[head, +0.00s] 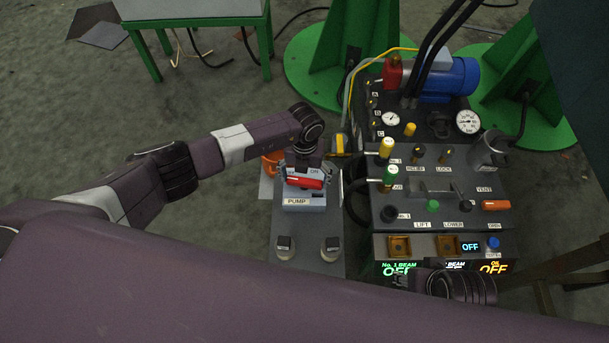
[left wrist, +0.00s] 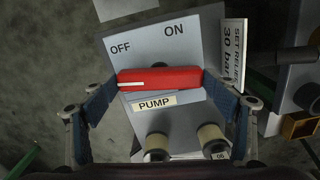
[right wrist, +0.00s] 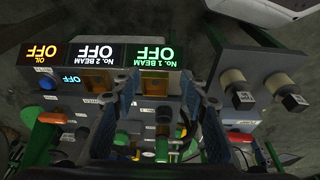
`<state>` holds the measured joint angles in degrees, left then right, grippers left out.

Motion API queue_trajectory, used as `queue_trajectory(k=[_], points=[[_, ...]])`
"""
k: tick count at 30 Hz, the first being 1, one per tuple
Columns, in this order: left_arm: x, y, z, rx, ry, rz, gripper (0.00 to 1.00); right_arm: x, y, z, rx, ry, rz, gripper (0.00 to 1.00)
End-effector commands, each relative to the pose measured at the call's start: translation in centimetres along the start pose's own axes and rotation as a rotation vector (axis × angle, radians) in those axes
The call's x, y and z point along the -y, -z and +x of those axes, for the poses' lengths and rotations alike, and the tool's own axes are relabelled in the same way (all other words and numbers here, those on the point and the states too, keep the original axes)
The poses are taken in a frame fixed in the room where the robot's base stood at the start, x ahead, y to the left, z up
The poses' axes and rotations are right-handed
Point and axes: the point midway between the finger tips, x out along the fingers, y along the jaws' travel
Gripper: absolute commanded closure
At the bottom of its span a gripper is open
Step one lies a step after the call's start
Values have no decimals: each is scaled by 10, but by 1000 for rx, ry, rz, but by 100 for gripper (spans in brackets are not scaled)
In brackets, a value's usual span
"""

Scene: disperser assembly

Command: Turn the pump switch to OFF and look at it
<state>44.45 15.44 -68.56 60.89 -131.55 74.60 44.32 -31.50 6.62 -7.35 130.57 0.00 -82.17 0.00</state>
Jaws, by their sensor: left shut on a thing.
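The pump switch is a red handle (head: 306,182) on a light grey box labelled PUMP (head: 297,202). In the left wrist view the red handle (left wrist: 160,78) lies nearly level, with its white mark at the left end, on the side of the OFF label (left wrist: 120,48). The ON label (left wrist: 174,29) is up and right of it. My left gripper (left wrist: 161,84) is shut on the handle, one finger at each end. My right gripper (right wrist: 171,97) is open and empty, in front of the control panel; in the head view it shows low right (head: 432,283).
The control panel (head: 440,215) with levers, gauges (head: 467,121) and lit OFF displays (right wrist: 155,53) stands right of the pump box. Two knobs (head: 285,247) (head: 330,248) sit below the box. A green-legged table (head: 195,12) stands behind.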

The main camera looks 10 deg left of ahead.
Motion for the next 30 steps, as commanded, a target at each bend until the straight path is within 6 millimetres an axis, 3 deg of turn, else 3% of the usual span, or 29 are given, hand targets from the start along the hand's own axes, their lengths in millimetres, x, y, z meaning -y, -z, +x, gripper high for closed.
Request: queue_trajectory(k=[12, 28, 29, 30], points=[[0, -1, -1, 2, -1, -170, 45, 2, -7, 36, 18, 4, -3, 60], [-1, -1, 0, 2, 0, -193, 45, 2, -8, 41, 19, 4, -3, 60], [-1, -1, 0, 2, 0, -193, 17, 2, -8, 40, 19, 4, -3, 60], [-1, -1, 0, 2, 0, -193, 13, 2, -8, 40, 19, 4, -3, 60]])
